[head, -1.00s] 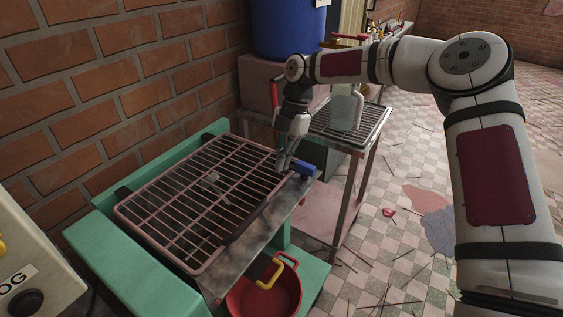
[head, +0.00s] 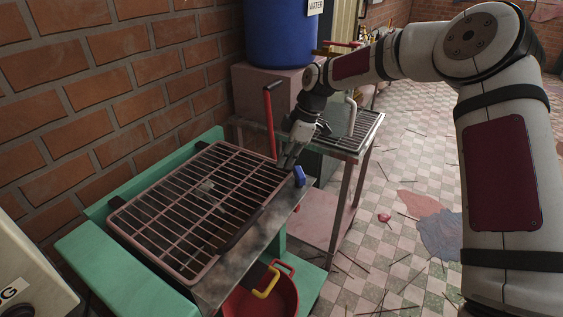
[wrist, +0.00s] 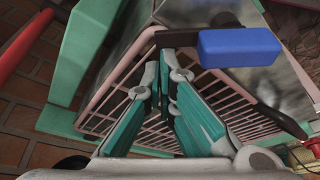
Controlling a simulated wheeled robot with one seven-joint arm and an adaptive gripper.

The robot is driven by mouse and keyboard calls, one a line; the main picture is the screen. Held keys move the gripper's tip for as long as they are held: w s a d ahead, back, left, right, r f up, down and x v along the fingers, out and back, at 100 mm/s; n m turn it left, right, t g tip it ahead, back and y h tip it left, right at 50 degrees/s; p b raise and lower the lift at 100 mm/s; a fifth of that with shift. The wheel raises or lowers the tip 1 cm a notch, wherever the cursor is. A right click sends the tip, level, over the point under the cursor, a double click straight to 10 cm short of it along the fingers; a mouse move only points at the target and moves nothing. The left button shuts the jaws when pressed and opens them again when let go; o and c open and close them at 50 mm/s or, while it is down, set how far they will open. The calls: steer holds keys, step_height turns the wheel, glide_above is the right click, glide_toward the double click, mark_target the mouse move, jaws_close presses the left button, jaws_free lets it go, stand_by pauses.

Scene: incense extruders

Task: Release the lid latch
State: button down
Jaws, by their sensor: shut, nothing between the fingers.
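The lid is a pinkish wire grate (head: 185,240) lying flat and closed over the green machine (head: 78,250). The latch is a blue block-shaped handle (head: 299,177) at the grate's far right corner; it also shows in the wrist view (wrist: 240,47), joined to a dark arm at its left. My gripper (head: 287,165) is shut and empty, pointing down at that corner beside the latch. In the wrist view the teal fingertips (wrist: 172,66) are together just below the dark arm, left of the blue handle. I cannot tell whether they touch it.
A red upright lever (head: 269,118) stands close behind my gripper. A metal rack table (head: 352,140) and a blue water barrel (head: 283,32) stand beyond. A red pot (head: 262,300) with a yellow handle sits below the front edge. Brick wall bounds the left; tiled floor lies right.

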steer(key=d+m, duration=0.1)
steer(key=m, duration=0.1)
steer(key=d+m+t, duration=0.1)
steer(key=shift+w+m+p, duration=0.3)
steer(key=shift+w+m, duration=0.05)
steer(key=shift+m, duration=0.05)
steer(key=d+m+t, duration=0.1)
steer(key=m, duration=0.1)
steer(key=shift+d+m, duration=0.2)
steer(key=shift+m, duration=0.2)
steer(key=shift+d+p, duration=0.3)
steer(key=shift+d, duration=0.15)
